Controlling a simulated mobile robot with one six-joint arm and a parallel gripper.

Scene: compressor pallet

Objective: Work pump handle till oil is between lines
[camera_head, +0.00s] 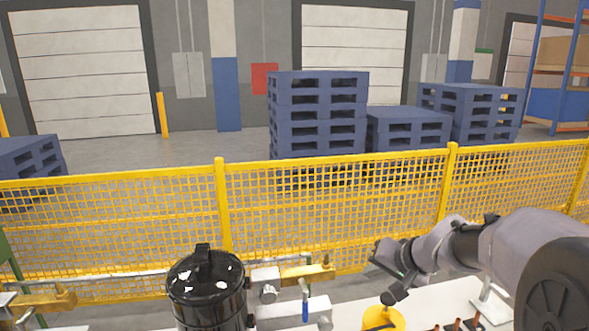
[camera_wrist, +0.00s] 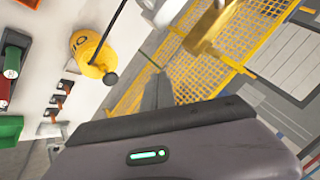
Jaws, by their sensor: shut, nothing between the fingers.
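A yellow can (camera_head: 382,319) stands at the bottom edge of the head view, right of centre. In the wrist view the yellow can (camera_wrist: 90,52) bears black lettering, partly legible as oil. A thin dark rod (camera_wrist: 110,30) rises from it, and a black knob (camera_wrist: 110,79) shows beside its top. I cannot tell which part is the pump handle. My gripper (camera_head: 380,258) is above and near the can, apart from it, shut and empty. A glossy black tank (camera_head: 206,295) stands to the left. No oil level or level lines can be made out.
Brass and grey fittings and a blue-handled valve (camera_head: 305,300) lie between tank and can. A yellow mesh fence (camera_head: 330,215) runs behind. Blue pallets (camera_head: 318,115) stand beyond it. A green bin (camera_wrist: 10,130) and hung tools (camera_wrist: 60,98) are at left in the wrist view.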

